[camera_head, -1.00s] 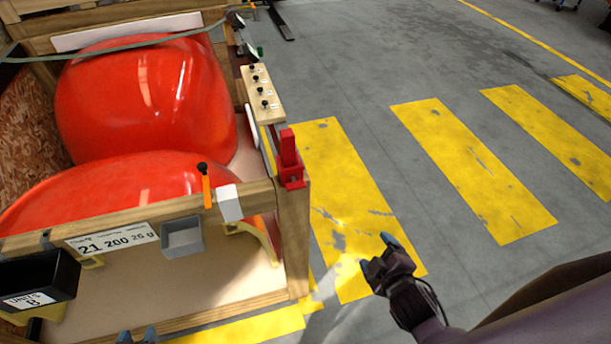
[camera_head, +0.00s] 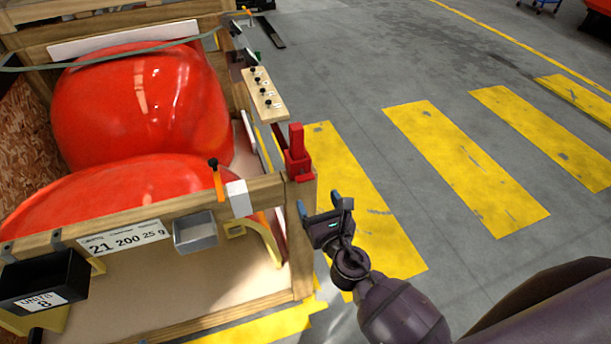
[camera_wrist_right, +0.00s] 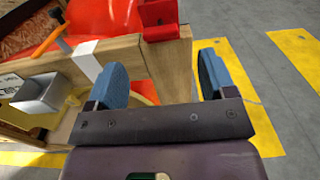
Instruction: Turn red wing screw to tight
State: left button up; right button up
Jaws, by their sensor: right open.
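A red fixture with an upright red tab (camera_head: 297,153) is on the top of the crate's front right corner post. It is the only red screw-like part I can make out, and I cannot tell how tight it is. In the right wrist view its lower part (camera_wrist_right: 160,22) shows at the top edge, cut off by the frame. My right gripper (camera_head: 321,206) is open and empty, beside the post and below the red fixture, apart from it. Its blue fingers (camera_wrist_right: 161,78) point toward the post in the wrist view. My left gripper is not in view.
The wooden crate (camera_head: 262,190) holds large red nosecones (camera_head: 140,110). A grey box (camera_head: 196,234), a black bin (camera_head: 42,280) and an orange-handled tool (camera_head: 217,182) are at its front rail. A board with black knobs (camera_head: 264,94) is behind the fixture. Striped floor at right is clear.

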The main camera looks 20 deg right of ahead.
aim_at(307, 180)
jog(key=w, duration=0.9)
jog(key=shift+a, duration=0.2)
jog(key=shift+c, duration=0.2)
jog(key=c, duration=0.9)
